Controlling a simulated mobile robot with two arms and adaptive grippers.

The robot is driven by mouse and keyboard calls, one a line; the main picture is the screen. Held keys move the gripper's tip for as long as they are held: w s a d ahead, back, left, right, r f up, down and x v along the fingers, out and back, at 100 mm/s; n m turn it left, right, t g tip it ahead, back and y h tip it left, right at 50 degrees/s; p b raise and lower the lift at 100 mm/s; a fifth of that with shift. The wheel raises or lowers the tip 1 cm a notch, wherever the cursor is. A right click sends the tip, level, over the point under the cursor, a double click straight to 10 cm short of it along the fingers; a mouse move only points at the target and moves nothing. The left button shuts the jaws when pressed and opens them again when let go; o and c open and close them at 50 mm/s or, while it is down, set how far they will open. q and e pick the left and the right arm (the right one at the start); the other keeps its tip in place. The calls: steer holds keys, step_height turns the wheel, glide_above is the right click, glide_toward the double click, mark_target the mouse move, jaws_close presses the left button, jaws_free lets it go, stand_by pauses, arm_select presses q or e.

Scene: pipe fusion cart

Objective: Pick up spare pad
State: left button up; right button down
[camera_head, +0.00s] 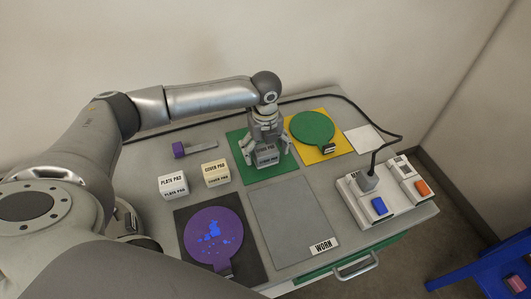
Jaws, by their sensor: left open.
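My left gripper (266,148) points down over the green mat (245,174), its fingers open around a small labelled block (267,159). The block looks grey in the gripper's shade. Its label is too small to read surely, and the fingers hide part of it; I cannot tell whether they touch it. Two pale labelled blocks sit to the left: one reads PLATE PAD (173,186), and the other (216,173) has a less clear label ending in PAD. No label reading "spare" is legible. My right gripper is not in view.
A green disc (312,127) lies on a yellow mat, and a purple disc (212,238) with blue patches on a dark mat. The grey mat marked WORN (287,212) is empty. A white switch unit (366,205) with a black cable stands right. A purple-ended tool (180,150) lies behind.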

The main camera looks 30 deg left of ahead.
arm_select(q)
steer(key=shift+c, duration=1.7)
steer(key=c, duration=0.8)
steer(key=shift+o, duration=0.2)
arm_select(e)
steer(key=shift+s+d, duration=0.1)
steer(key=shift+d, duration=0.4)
arm_select(q)
steer(key=shift+r, duration=0.2)
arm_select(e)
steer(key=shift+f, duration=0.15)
